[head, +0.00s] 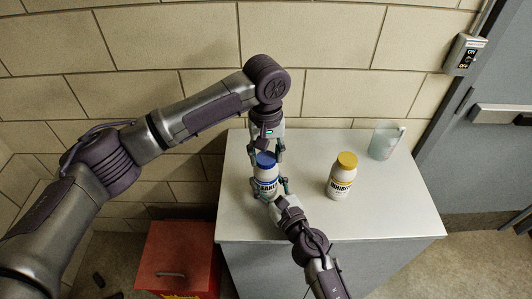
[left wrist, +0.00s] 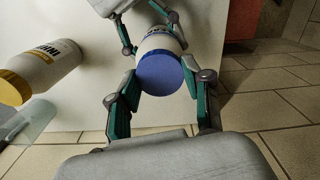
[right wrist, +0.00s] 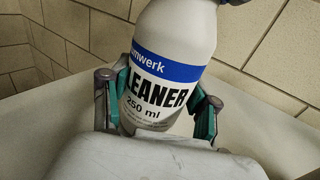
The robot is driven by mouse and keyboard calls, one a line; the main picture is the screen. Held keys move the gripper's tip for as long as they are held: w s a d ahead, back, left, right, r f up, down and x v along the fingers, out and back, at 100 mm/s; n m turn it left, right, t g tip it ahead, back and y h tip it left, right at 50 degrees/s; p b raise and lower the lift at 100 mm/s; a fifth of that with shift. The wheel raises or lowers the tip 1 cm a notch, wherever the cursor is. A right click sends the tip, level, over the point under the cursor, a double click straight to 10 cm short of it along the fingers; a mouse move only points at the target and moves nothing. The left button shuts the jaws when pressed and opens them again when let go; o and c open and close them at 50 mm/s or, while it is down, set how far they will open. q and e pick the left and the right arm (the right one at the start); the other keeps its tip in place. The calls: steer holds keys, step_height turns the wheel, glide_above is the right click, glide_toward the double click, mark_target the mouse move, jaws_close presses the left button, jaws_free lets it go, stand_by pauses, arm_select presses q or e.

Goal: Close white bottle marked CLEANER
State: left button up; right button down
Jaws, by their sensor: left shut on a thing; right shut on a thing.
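The white CLEANER bottle (head: 267,183) stands upright near the left side of the white cabinet top, with its label readable in the right wrist view (right wrist: 160,80). Its blue cap (head: 265,159) sits on the bottle's mouth and also shows from above in the left wrist view (left wrist: 160,73). My left gripper (head: 266,155) comes from above and is shut on the blue cap. My right gripper (head: 270,188) comes from the front and is shut around the bottle's body. The cap's thread is hidden, so how tightly it sits cannot be told.
A white INHIBITOR bottle (head: 341,180) with a yellow cap stands to the right. A clear jug (head: 384,141) stands at the back right of the cabinet top (head: 400,215). A red box (head: 178,255) is on the floor at left. A brick wall is behind.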

arm_select(q)
steer(key=m, duration=0.4)
steer(key=shift+m, duration=0.3)
steer(key=m, duration=0.4)
steer(key=shift+m, duration=0.3)
steer(key=m, duration=0.7)
steer(key=shift+f, duration=0.1)
steer(key=m, duration=0.4)
steer(key=shift+m, duration=0.3)
steer(key=m, duration=0.4)
steer(key=shift+w, duration=0.1)
steer(key=m, duration=0.7)
steer(key=shift+m, duration=0.3)
steer(key=o, duration=1.4)
steer(key=shift+c, duration=0.2)
step_height(320, 180, up, 12)
